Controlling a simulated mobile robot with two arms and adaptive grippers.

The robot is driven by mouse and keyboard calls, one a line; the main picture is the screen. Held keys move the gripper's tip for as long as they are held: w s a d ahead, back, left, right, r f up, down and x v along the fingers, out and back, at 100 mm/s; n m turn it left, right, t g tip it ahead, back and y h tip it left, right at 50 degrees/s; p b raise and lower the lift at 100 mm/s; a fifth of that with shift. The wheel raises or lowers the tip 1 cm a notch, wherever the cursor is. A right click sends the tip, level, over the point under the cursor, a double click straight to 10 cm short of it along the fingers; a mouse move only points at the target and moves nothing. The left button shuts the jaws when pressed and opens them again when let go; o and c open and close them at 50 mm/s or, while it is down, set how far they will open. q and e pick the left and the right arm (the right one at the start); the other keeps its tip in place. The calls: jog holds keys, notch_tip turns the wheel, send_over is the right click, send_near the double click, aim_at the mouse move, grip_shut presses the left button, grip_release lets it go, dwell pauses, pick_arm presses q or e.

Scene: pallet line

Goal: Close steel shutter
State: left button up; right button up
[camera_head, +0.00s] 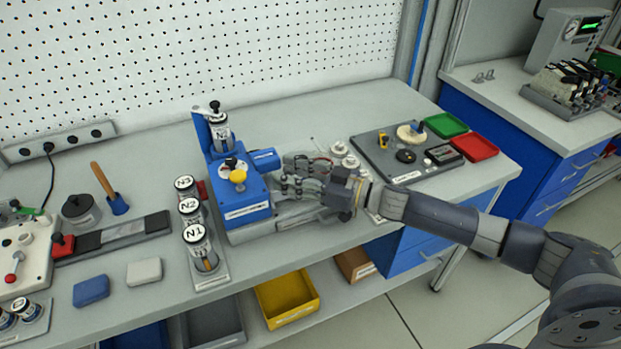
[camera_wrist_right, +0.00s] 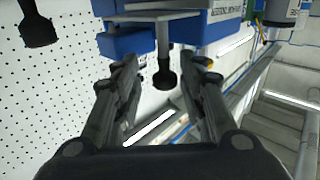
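A blue machine (camera_head: 242,197) with a yellow knob, a dark knob and a white label stands on the bench. My right gripper (camera_head: 287,177) is at its right side, fingers pointing left at it. In the right wrist view the picture looks upside down. There a grey steel piece (camera_wrist_right: 166,32) with a black knob (camera_wrist_right: 165,78) lies between the open fingers of my right gripper (camera_wrist_right: 166,75). The knob appears apart from both fingers. This piece may be the shutter; I cannot tell for sure. In the head view my gripper hides it. My left gripper is not in view.
Canisters marked N1 (camera_head: 196,235), N2 and N3 stand left of the machine. A grey panel (camera_head: 385,170) with small parts lies to the right, by a green tray (camera_head: 446,124) and a red tray (camera_head: 475,147). A yellow bin (camera_head: 287,299) sits below.

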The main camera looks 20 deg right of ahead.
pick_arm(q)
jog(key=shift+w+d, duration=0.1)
pick_arm(e)
jog(key=v, duration=1.1)
jog(key=shift+d, duration=0.15)
jog(key=shift+c, duration=0.2)
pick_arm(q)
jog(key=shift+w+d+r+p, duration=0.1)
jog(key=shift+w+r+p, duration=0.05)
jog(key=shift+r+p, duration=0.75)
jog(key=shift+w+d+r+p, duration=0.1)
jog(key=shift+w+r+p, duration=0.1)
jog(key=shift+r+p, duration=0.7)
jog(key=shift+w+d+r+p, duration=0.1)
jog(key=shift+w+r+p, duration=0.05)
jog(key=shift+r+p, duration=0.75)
pick_arm(e)
jog(key=x, duration=1)
jog(key=shift+s+a, duration=0.25)
jog(key=shift+r, duration=0.1)
